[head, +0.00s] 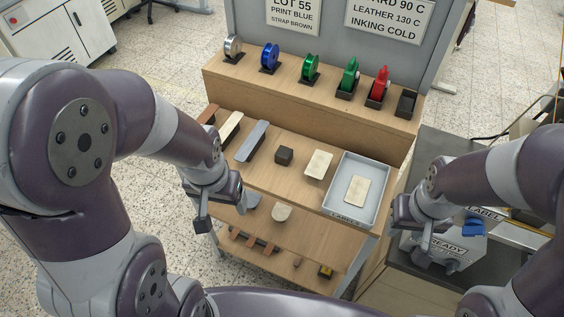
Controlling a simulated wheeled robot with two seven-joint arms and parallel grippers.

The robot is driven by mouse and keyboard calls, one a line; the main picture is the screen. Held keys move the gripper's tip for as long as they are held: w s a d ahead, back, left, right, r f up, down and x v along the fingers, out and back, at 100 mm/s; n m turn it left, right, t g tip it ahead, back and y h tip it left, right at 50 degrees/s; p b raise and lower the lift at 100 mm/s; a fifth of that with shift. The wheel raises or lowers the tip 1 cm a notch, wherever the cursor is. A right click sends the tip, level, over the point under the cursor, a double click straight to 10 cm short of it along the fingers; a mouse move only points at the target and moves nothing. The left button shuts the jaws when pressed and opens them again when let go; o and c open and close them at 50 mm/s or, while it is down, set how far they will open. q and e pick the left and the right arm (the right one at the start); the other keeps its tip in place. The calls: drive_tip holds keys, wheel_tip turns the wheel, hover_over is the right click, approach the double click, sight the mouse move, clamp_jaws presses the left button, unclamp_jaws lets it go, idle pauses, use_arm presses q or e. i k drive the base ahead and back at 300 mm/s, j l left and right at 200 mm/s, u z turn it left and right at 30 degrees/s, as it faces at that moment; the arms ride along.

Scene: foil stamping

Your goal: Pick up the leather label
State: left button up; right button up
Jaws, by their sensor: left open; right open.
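A similar cream rectangle (318,164) lies on the wood just left of the tray. I cannot tell from the picture which of them is leather. My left gripper (221,212) is open and empty, in front of the shelf's left part, well left of both pieces. My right gripper (415,232) is open and empty, right of the tray and apart from it.
A dark block (284,155) and several strips, including a grey one (252,141), lie left on the middle shelf (300,190). Foil rolls, one red (380,84), stand on the upper shelf. A grey machine (445,250) stands at right near my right gripper.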

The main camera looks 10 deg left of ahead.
sight(316, 168)
drive_tip(key=i+j, duration=0.1)
drive_tip(key=j, duration=0.2)
drive_tip(key=i+j, duration=0.1)
drive_tip(key=j, duration=0.45)
drive_tip(key=j+z, duration=0.1)
drive_tip(key=z, duration=0.35)
drive_tip(key=j+z, duration=0.1)
drive_tip(key=z, duration=0.3)
drive_tip(key=j+z, duration=0.1)
drive_tip(key=z, duration=0.35)
drive_tip(key=j+z, duration=0.1)
drive_tip(key=z, duration=0.3)
drive_tip(key=j+z, duration=0.15)
drive_tip(key=z, duration=0.3)
